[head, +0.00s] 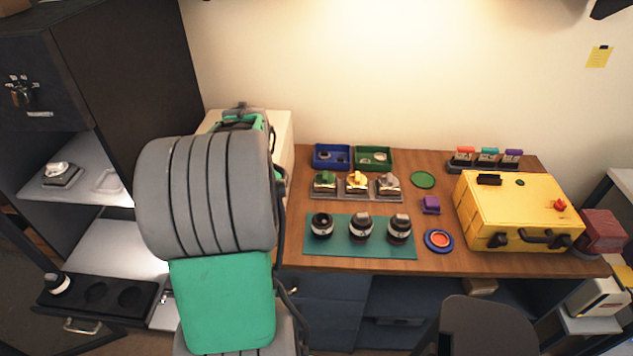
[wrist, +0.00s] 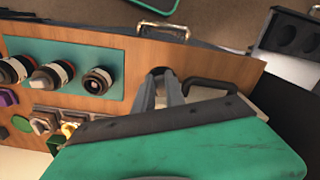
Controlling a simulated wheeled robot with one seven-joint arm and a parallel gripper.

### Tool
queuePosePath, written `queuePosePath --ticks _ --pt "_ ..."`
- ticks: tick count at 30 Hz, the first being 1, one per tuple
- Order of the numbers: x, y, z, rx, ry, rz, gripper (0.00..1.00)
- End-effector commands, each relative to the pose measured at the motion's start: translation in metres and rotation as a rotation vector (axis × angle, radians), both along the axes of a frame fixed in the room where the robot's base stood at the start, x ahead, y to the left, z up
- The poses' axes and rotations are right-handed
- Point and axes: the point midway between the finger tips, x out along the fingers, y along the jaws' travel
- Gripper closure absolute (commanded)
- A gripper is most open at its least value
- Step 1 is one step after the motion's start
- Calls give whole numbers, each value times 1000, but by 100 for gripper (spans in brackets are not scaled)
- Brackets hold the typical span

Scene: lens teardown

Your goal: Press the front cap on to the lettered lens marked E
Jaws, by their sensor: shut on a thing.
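Three dark lenses stand on a green mat (head: 340,250): a left lens (head: 322,225), a middle lens (head: 360,228) and a right lens (head: 399,228). I cannot read their letters, so I cannot tell which is E. In the wrist view the left lens (wrist: 97,80) is nearest my gripper, its front showing a ringed dark face. My gripper (wrist: 163,85) is above the desk beside the mat, apart from the lenses. Its fingers are shut on a small dark rounded thing (wrist: 158,71), apparently the front cap, mostly hidden. In the head view my arm hides the gripper.
Blue (head: 331,157) and green (head: 373,158) bins and a grey tray (head: 341,196) of camera-like parts stand behind the mat. A blue ring (head: 439,240), a purple block (head: 431,205) and a yellow case (head: 520,210) are to the right. A black holed tray (head: 95,297) is at left.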

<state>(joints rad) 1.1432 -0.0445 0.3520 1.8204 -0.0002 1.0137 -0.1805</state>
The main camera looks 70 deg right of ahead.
Motion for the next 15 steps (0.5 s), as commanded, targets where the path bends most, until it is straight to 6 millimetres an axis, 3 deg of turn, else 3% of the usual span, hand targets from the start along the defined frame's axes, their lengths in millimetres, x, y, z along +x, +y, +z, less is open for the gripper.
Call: queuePosePath --ticks 1,5,9,15 --pt "-19 -9 2 1 1 -39 100" --pt "-61 -28 3 1 1 -85 100" --pt "-104 -47 5 0 0 6 100" --pt "-124 -65 8 1 0 349 100"
